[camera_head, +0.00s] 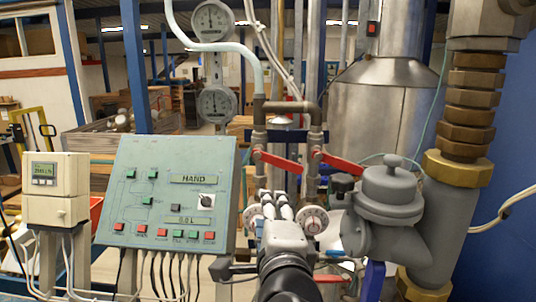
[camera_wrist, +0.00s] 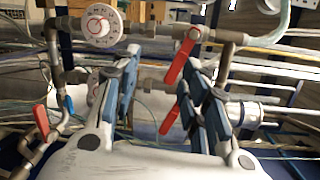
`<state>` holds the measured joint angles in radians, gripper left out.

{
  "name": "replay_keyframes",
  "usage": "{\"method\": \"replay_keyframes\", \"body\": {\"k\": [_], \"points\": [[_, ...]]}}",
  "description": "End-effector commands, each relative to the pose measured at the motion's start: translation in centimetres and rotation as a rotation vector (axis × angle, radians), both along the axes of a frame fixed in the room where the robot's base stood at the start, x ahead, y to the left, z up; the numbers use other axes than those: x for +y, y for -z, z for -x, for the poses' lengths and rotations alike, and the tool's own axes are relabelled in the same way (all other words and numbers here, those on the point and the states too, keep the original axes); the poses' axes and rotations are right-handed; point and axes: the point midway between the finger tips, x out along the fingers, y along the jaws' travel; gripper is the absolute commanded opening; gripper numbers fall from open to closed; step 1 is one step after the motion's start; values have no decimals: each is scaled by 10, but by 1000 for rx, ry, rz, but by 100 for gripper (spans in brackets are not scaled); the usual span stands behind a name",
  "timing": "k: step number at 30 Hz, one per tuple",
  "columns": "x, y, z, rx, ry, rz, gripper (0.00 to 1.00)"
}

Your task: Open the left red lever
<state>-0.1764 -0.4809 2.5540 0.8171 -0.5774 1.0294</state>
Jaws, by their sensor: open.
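The left red lever (camera_head: 280,161) slants down to the right from its pipe valve in the head view. A second red lever (camera_head: 342,164) slants the same way on the pipe to its right. My gripper (camera_head: 275,202) is just below the left lever in that view, its fingers pointing away from the camera. In the wrist view my gripper (camera_wrist: 162,75) has its fingers spread apart and holds nothing. A red lever (camera_wrist: 181,60) shows between the fingers, nearer the right one. I cannot tell which lever it is, or its distance from the fingers.
A white dial (camera_head: 313,221) is right of my gripper. A grey meter body (camera_head: 388,205) and thick brass-fitted pipe (camera_head: 468,130) stand at right. A green control panel (camera_head: 165,190) stands at left. Another red lever (camera_wrist: 42,122) is at the wrist view's left. Pipes crowd the area.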

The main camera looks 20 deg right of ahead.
Motion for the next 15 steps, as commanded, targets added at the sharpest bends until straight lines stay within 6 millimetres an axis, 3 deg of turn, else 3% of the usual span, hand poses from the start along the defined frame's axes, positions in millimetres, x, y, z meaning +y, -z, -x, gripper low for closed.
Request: {"method": "replay_keyframes", "body": {"k": [4,10,15], "points": [[-24,-20,3,-94,124,-122,41],[-37,-27,0,-133,177,-164,41],[-44,-28,-18,-126,177,-159,41]]}}
